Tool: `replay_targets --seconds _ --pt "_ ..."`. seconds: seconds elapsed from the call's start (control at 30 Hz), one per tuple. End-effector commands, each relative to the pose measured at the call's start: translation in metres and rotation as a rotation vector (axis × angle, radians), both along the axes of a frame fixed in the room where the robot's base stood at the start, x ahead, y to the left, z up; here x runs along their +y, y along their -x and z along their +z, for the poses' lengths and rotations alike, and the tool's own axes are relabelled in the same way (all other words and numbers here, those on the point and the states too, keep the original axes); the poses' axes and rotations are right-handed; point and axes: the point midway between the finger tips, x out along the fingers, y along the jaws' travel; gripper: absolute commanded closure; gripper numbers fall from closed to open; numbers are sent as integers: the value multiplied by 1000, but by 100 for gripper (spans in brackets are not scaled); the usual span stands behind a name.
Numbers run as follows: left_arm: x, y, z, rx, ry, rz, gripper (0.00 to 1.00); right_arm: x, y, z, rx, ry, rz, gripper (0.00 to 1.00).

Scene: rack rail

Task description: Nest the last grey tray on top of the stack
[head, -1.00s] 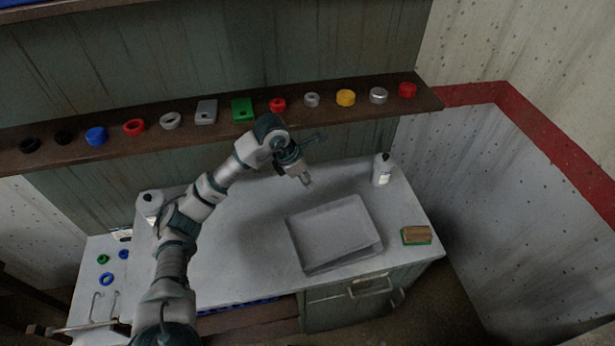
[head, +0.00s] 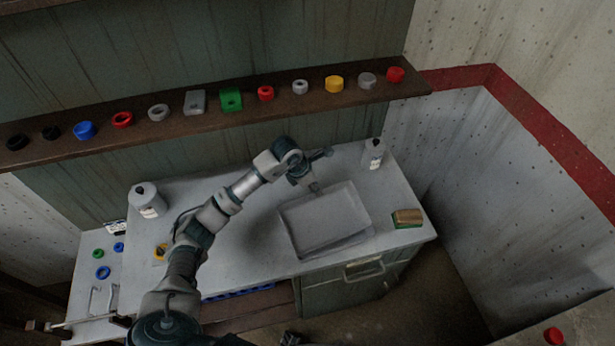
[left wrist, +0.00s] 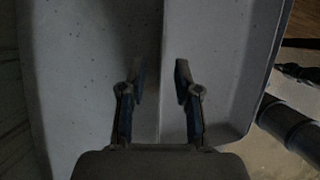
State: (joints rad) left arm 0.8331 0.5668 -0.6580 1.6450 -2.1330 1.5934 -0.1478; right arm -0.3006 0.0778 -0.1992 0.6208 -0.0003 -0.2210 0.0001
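A grey, shallow rectangular tray (head: 322,226) lies on the bench top, right of its middle. Whether other trays are nested under it cannot be told. My left gripper (head: 314,187) points down at the tray's far rim. In the left wrist view its two fingers (left wrist: 160,80) are apart, with a pale edge of the tray (left wrist: 205,60) running between them; contact is not clear. A dark jointed part at the right of the left wrist view may be my right gripper (left wrist: 300,73); its finger state cannot be made out.
The pale bench (head: 240,250) has free room left of the tray. A white bottle (head: 373,155) stands behind it and a brown-green block (head: 407,218) lies to its right. Another bottle (head: 147,200) stands left. A shelf (head: 220,118) with several coloured rings and caps runs behind.

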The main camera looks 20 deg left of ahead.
Motion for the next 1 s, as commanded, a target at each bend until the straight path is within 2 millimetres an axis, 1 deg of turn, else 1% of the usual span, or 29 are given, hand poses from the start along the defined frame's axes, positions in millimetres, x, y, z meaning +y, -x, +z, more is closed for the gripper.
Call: replay_targets --seconds 0.03,0.1,0.3,0.43,0.7,0.77,0.8,0.83,1.0 --pt "-3 -2 -8 4 1 0 68 0 0 1 0 0 0 100" --pt "-6 -4 -19 3 0 -1 68 0 0 1 -1 0 0 100" --pt "-12 -10 -38 0 0 -1 68 0 0 2 -1 0 0 100" --pt "-13 -11 -43 1 0 0 68 0 0 2 -1 0 1 100" --pt "-13 -12 -43 0 0 -1 68 -1 -1 2 -1 1 1 100" --pt "-13 -12 -43 0 0 -1 83 -1 -1 2 -1 1 2 100" --pt "-13 -12 -43 0 0 -1 93 -1 -1 2 -1 2 2 100" --pt "-13 -12 -43 0 0 -1 100 -2 -1 2 -1 2 2 100" --pt "-13 -12 -43 0 -1 -1 100 -2 -1 2 -2 3 2 100"
